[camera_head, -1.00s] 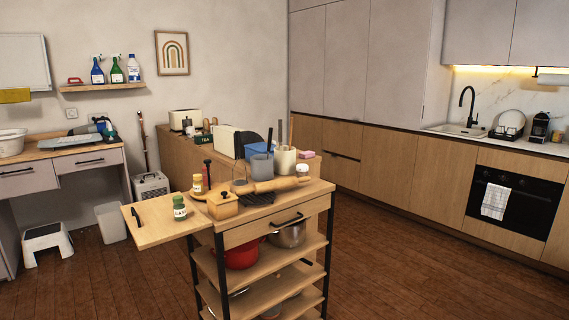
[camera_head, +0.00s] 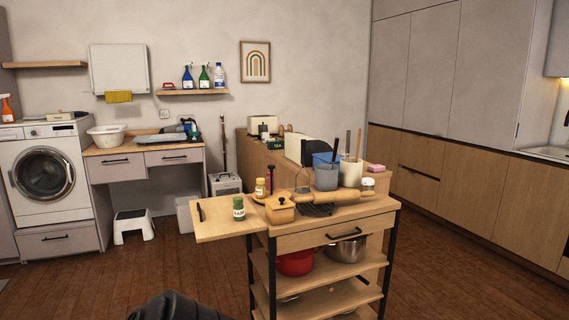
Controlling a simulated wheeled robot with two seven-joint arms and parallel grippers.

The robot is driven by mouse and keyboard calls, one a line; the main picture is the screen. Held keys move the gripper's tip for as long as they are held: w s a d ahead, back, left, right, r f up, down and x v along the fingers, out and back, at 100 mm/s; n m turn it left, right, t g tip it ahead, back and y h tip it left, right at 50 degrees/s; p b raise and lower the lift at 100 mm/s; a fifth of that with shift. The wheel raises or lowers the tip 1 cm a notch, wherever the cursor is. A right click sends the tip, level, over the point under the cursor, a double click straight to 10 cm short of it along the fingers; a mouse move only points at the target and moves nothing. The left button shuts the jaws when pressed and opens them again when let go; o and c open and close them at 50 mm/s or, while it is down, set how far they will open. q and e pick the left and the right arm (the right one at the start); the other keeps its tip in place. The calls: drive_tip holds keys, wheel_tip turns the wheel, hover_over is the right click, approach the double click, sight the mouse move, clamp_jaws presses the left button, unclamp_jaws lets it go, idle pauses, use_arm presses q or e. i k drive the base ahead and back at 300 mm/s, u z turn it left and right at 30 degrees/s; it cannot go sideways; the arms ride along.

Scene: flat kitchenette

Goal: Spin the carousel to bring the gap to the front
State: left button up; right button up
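A wooden cart (camera_head: 290,243) stands at centre right with a crowded top. What may be the carousel, a light wooden curved edge (camera_head: 257,201), shows behind a wooden box (camera_head: 280,210); most of it is hidden, and I cannot make out a gap. A yellow jar (camera_head: 260,188) stands at this edge, with a dark red bottle (camera_head: 269,179) close behind. A green-lidded jar (camera_head: 239,209) stands on the cart's left side leaf (camera_head: 215,224).
A rolling pin (camera_head: 334,199), a grey utensil cup (camera_head: 326,177) and a cream crock (camera_head: 350,174) crowd the cart top. A wooden counter (camera_head: 249,158) stands behind. A white step stool (camera_head: 133,226) is left of the cart. The floor (camera_head: 110,280) in front is clear.

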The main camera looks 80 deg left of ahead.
sight(279, 192)
drive_tip(key=u, duration=0.6)
drive_tip(key=i, duration=1.8)
drive_tip(key=u, duration=1.15)
